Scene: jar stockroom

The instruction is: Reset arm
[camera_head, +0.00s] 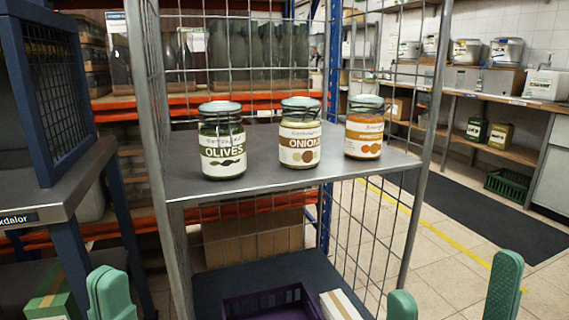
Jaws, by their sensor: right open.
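My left gripper (110,292) shows only as green finger ends at the lower left edge. The finger ends overlap, so I cannot tell whether it is open or shut. My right gripper (453,283) shows as two green fingers set well apart at the lower right. It is open, with nothing seen between the fingers. Both grippers are low in the view, in front of the wire cart, and the arms behind them are out of frame.
A grey wire-sided cart (270,186) stands ahead. Its upper shelf holds an olives jar (223,140), an onions jar (300,132) and an orange-labelled jar (364,128). A purple crate (268,304) sits on its lower shelf. A dark-framed bench (45,188) is at left.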

